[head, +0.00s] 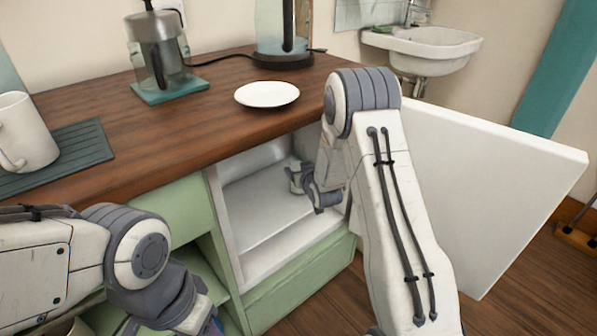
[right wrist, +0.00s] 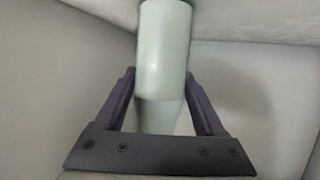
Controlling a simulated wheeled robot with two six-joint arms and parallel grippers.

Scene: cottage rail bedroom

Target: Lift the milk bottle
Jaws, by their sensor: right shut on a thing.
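The milk bottle (right wrist: 165,45) shows in the right wrist view as a pale, smooth cylinder between my two fingers; its top end is cut off by the frame. My right gripper (right wrist: 160,78) is shut on it, one finger on each side. In the head view my right gripper (head: 302,180) reaches into the open white compartment (head: 262,215) under the counter. The bottle cannot be made out clearly there. Whether its base touches the compartment floor cannot be told. My left gripper (head: 200,318) is at the bottom left, partly cut off, and its fingers are not clear.
The compartment's white door (head: 490,180) stands open to the right. The wooden counter (head: 200,125) overhangs the compartment. On it are a white plate (head: 267,94), a kettle (head: 283,30), a coffee press (head: 158,55) and a white mug (head: 25,135). Green shelving is beside the compartment.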

